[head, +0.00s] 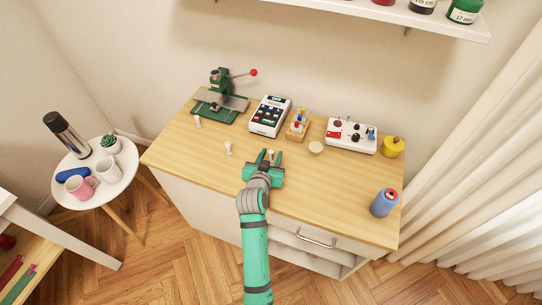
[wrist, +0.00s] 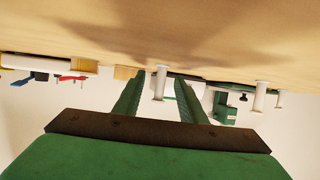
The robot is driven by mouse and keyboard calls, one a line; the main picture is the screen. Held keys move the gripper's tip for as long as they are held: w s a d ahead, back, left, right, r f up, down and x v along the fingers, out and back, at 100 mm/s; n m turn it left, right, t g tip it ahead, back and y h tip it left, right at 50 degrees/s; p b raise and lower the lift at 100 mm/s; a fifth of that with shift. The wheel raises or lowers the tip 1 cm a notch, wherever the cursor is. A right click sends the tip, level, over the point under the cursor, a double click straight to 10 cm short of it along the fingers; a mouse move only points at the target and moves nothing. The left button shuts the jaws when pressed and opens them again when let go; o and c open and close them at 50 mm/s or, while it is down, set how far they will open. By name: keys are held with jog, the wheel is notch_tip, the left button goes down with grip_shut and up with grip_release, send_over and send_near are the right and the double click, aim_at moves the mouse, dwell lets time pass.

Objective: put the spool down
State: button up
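A small white spool (head: 270,154) stands upright on the wooden tabletop (head: 215,165). My gripper (head: 271,158) is low over the table, with its two green fingers pointing to the back, one on each side of this spool. In the wrist view, which shows the table at the top, the spool (wrist: 159,84) appears between the fingers (wrist: 159,79) with a gap on both sides. The fingers are open and nothing is held. Two similar white spools stand to the left, one nearer (head: 228,148) and one farther (head: 197,122).
A green press (head: 222,95), a keypad device (head: 270,115), a wooden rack (head: 298,125) and a white control box (head: 352,135) line the back. A round tan piece (head: 316,148), yellow object (head: 393,147) and blue spool (head: 384,203) are to the right. The front left tabletop is clear.

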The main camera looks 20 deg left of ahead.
grip_shut()
jog(key=shift+r, duration=0.15)
